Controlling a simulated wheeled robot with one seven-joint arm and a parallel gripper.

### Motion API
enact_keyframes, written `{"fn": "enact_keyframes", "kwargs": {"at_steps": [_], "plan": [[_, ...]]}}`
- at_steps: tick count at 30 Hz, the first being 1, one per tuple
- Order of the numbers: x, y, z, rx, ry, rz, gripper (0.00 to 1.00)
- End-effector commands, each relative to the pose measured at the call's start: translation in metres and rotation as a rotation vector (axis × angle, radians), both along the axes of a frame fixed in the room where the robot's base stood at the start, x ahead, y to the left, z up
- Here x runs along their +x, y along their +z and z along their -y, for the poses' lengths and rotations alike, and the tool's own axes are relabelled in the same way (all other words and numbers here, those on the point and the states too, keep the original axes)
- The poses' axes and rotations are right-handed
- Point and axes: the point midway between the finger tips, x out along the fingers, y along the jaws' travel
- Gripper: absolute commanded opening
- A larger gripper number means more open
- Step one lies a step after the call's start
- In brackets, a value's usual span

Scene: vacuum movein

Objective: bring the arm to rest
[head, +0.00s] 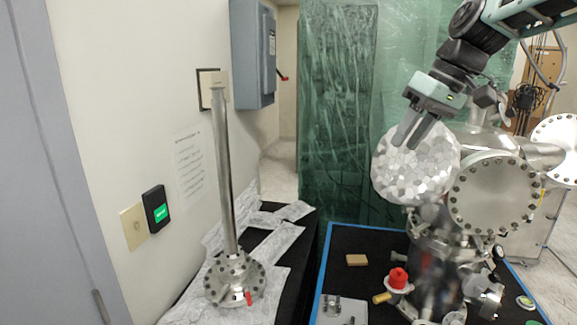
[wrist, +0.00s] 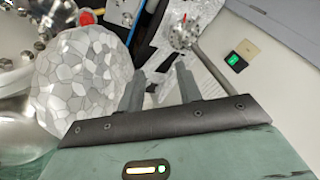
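My gripper (head: 403,143) is raised at the upper right of the head view, with its fingers pointing down and left. In the wrist view its two fingers (wrist: 159,78) stand apart with nothing between them, so it is open and empty. In the head view the fingers overlap the upper left of a silver faceted ball (head: 420,178) on the vacuum chamber. In the wrist view the ball (wrist: 80,88) lies to the left of the fingers. I cannot tell how wide the gap to it is.
The steel chamber flange (head: 494,195) is right of the ball. A blue-edged black table (head: 345,242) holds a wooden block (head: 356,260) and a red-capped part (head: 398,279). A tall flanged tube (head: 224,175) stands on foil at left. Green plastic sheeting (head: 335,110) hangs behind.

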Motion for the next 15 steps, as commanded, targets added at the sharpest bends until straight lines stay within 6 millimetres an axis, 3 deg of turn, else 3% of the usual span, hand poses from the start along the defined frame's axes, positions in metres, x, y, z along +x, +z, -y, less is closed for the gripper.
{"fn": "enact_keyframes", "kwargs": {"at_steps": [1, 6, 10, 15], "plan": [[-0.024, -0.02, -0.03, -0.025, 0.029, -0.032, 0.35], [-0.108, -0.085, -0.092, -0.119, 0.086, -0.105, 0.35], [-0.174, -0.127, -0.113, -0.191, 0.129, -0.134, 0.35], [-0.24, -0.166, -0.115, -0.264, 0.174, -0.147, 0.35]]}}
